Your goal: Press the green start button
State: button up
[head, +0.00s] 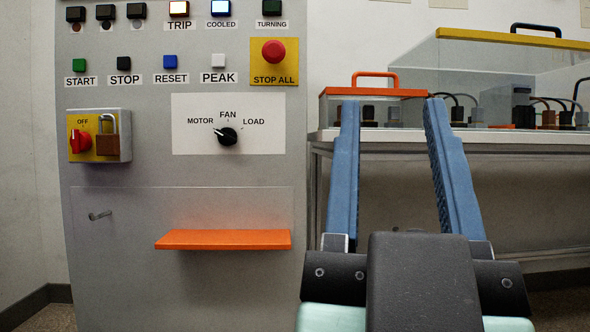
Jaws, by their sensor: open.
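The green start button (82,65) is a small square on the upper left of the grey panel (200,215), above a label reading START. It stands at the left end of a row with the black STOP button (124,63), the blue RESET button (170,62) and the white PEAK button (219,61). My gripper (391,100) is open and empty, with two blue fingers spread apart. It is to the right of the panel in the picture, well away from the start button, and its fingertips overlap the view of the orange-lidded clear box.
A red STOP ALL button (274,51) sits on a yellow plate. Below are a padlocked red OFF switch (80,141), a black selector knob (227,136) and a protruding orange shelf (223,240). At right, a table (480,139) holds an orange-lidded box (374,93) and a larger yellow-edged case (500,48).

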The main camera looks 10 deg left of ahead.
aim_at(79, 65)
jog(key=u, duration=1.35)
